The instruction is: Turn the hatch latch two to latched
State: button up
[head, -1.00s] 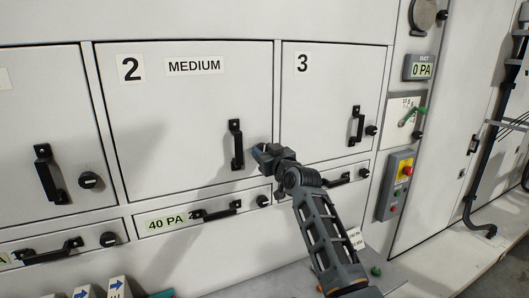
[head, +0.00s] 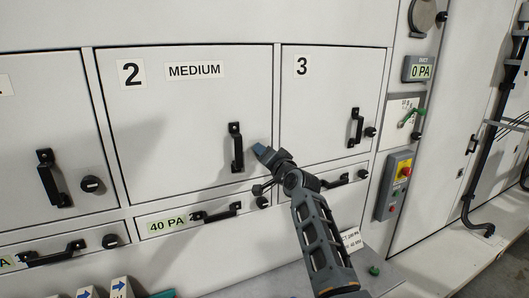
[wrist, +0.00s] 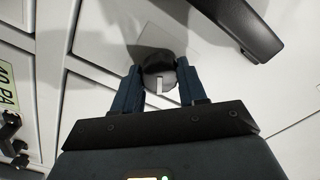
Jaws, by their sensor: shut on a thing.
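Hatch two is the large white door (head: 190,115) labelled "2" and "MEDIUM", and it looks closed. Its black handle (head: 236,147) stands near its right edge. The latch is a round black knob (wrist: 158,66) with a white mark, between my fingers in the wrist view. In the head view my gripper (head: 262,151) hides it, just right of the handle. My gripper's blue fingers (wrist: 158,85) are shut on the knob, one at each side. The white mark runs roughly up and down in the wrist picture.
The black handle (wrist: 240,25) passes close to my fingers at the upper right of the wrist view. Below the hatch are a drawer handle (head: 217,212) and a "40 PA" label (head: 168,224). Door 3 (head: 330,85) adjoins at right.

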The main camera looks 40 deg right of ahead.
jog(key=m+p, duration=0.2)
jog(key=m, duration=0.3)
jog(key=shift+m, duration=0.3)
jog(key=shift+d, duration=0.1)
jog(key=shift+f, duration=0.1)
dwell(0.3)
jog(key=o, duration=1.1)
jog(key=shift+c, duration=0.2)
jog(key=v, duration=0.8)
